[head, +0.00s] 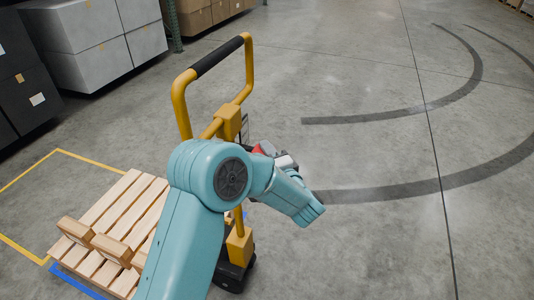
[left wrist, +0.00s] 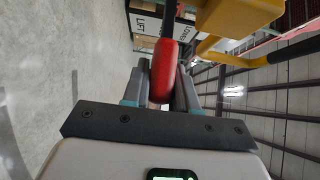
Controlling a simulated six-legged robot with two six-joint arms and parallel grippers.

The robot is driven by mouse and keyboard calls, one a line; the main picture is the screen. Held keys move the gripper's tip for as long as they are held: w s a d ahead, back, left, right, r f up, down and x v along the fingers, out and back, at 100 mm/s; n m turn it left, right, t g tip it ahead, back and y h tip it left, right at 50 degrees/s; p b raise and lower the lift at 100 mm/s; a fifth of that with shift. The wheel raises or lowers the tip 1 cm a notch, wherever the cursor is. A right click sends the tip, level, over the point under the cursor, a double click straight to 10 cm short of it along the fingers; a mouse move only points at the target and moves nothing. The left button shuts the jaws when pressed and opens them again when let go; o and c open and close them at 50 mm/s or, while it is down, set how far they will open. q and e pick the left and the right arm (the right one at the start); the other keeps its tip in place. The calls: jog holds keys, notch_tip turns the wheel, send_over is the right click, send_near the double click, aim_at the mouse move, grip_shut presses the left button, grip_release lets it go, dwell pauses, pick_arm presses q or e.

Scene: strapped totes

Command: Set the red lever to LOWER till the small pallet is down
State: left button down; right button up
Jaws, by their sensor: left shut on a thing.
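The red lever (left wrist: 163,70) is between the fingers of my left gripper (left wrist: 160,78), which is shut on it. In the left wrist view, the lever's dark shaft runs up between a LIFT label (left wrist: 143,24) and a partly covered label starting "LOW" (left wrist: 180,36). In the head view, a bit of the red lever (head: 267,148) shows beside my left gripper (head: 278,156), partly behind my arm. The small wooden pallet (head: 125,205) is at the lower left, partly hidden by my arm; its height above the floor is hard to tell. My right gripper is not in view.
The yellow stacker frame (head: 179,105) with a black-gripped handle stands behind my arm. Yellow floor lines (head: 30,168) and a blue strip (head: 75,283) lie around the pallet. Grey (head: 95,40) and black boxes (head: 25,85) stand at upper left. The floor to the right is clear, with dark curved marks.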

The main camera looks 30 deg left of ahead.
pick_arm(q)
jog(key=r+n+h+b, duration=0.1)
jog(key=b, duration=0.1)
jog(key=r+n+h+b, duration=0.1)
jog(key=b, duration=0.1)
jog(key=shift+a+r+g+b, duration=0.15)
jog(key=shift+a+g+b, duration=0.1)
jog(key=shift+g+b, duration=0.15)
jog(key=shift+s+a+r+n+h+b, duration=0.1)
jog(key=shift+r+n+h+b, duration=0.2)
jog(key=shift+r+n+h, duration=0.15)
jog(key=shift+r+h, duration=0.25)
jog(key=c, duration=1)
grip_release()
jog(key=shift+o, duration=0.2)
jog(key=v, duration=1.6)
jog(key=shift+b, duration=0.35)
